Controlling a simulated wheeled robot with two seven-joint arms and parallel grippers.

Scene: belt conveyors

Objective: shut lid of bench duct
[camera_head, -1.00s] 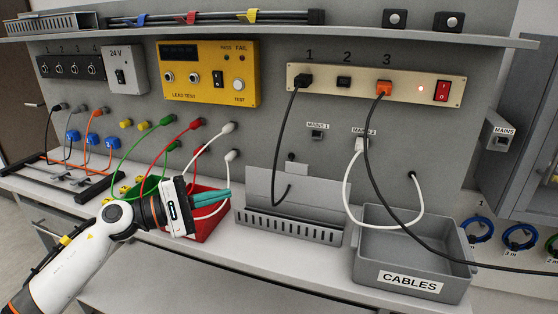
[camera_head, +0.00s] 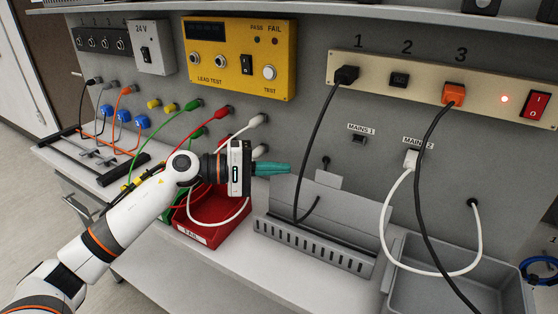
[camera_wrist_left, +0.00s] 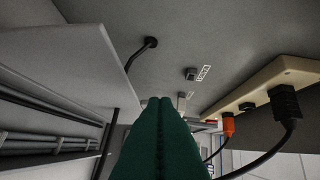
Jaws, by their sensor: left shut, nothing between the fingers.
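The bench duct (camera_head: 315,252) is a grey trough with a slotted front wall on the bench. Its plain grey lid (camera_head: 340,205) stands raised along the back edge, so the duct is open. My left gripper (camera_head: 290,169), with green fingers, is shut and empty. It points right at the upper left end of the lid; I cannot tell whether it touches. In the left wrist view the shut fingers (camera_wrist_left: 158,100) point along the wall, and a light grey panel (camera_wrist_left: 75,55), seemingly the lid, is at the left. My right gripper is not in view.
A black cable (camera_head: 318,130) runs from socket 1 down to the duct. A red bin (camera_head: 205,232) stands left of the duct, below my wrist. Bench front is clear.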

